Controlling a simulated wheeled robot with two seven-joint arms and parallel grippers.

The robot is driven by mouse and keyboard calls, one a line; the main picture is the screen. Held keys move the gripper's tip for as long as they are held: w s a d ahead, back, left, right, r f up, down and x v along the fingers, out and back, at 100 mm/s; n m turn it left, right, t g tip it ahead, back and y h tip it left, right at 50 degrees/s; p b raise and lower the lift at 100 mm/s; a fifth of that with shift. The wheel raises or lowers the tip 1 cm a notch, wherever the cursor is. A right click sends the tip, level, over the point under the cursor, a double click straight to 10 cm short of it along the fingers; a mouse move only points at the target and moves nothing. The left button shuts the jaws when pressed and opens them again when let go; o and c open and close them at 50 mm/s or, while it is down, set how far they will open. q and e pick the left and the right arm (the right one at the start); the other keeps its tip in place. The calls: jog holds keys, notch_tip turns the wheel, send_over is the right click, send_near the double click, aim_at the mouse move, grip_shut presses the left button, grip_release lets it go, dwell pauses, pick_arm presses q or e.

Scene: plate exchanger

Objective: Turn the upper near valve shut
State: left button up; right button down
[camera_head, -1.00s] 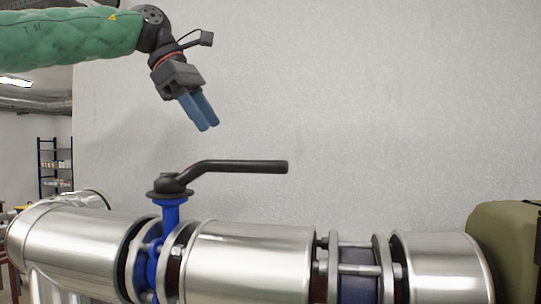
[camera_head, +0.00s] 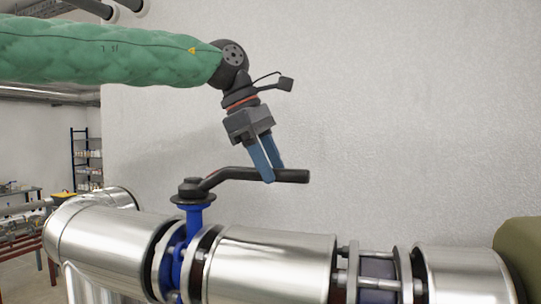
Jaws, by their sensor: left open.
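The valve has a black lever handle (camera_head: 230,175) on a blue stem and body (camera_head: 194,222), set in a shiny metal pipe. The lever points to the right, along the pipe. My left gripper (camera_head: 271,176) comes down from above with its two blue fingers at the outer part of the lever. One finger passes in front of the lever, and the tip of the other is hidden at the lever. The jaws are open. I cannot tell whether they touch the lever. My right gripper is not in view.
The metal pipe (camera_head: 270,258) runs across the bottom, with a flanged joint (camera_head: 375,272) to the right. An olive-green body (camera_head: 522,255) stands at the right edge. A plain wall (camera_head: 420,110) is behind. A shelf (camera_head: 87,158) stands far left.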

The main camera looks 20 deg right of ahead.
pick_arm(q)
jog(key=shift+f, duration=0.15)
jog(key=shift+c, duration=0.4)
grip_shut()
jog(key=shift+s+f+b, duration=0.1)
jog(key=shift+b, duration=0.6)
jog(key=shift+s, duration=0.1)
